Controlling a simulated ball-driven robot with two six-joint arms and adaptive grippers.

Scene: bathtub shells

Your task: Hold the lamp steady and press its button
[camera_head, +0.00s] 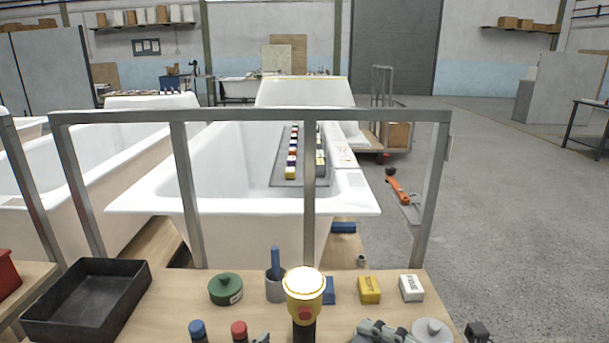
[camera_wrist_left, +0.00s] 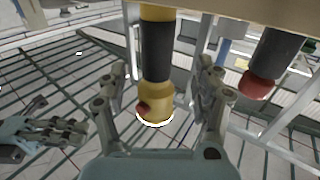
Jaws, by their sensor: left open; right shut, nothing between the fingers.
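The lamp (camera_head: 304,287) stands upright at the table's front edge, with a yellow head, white lens top and black handle. Its red button (camera_head: 306,314) faces me. In the left wrist view the lamp (camera_wrist_left: 156,50) appears upside down between the open fingers of my left gripper (camera_wrist_left: 160,95), with a gap on both sides; its button (camera_wrist_left: 143,107) shows too. In the head view only a bit of the left gripper shows. My right gripper (camera_head: 372,328) is shut and empty, right of the lamp and apart from it. It also shows in the left wrist view (camera_wrist_left: 80,130).
Blue-capped and red-capped bottles (camera_head: 239,330) stand close left of the lamp. A black tray (camera_head: 88,260) is at left; a metal frame (camera_head: 250,116) and bathtub lie beyond.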

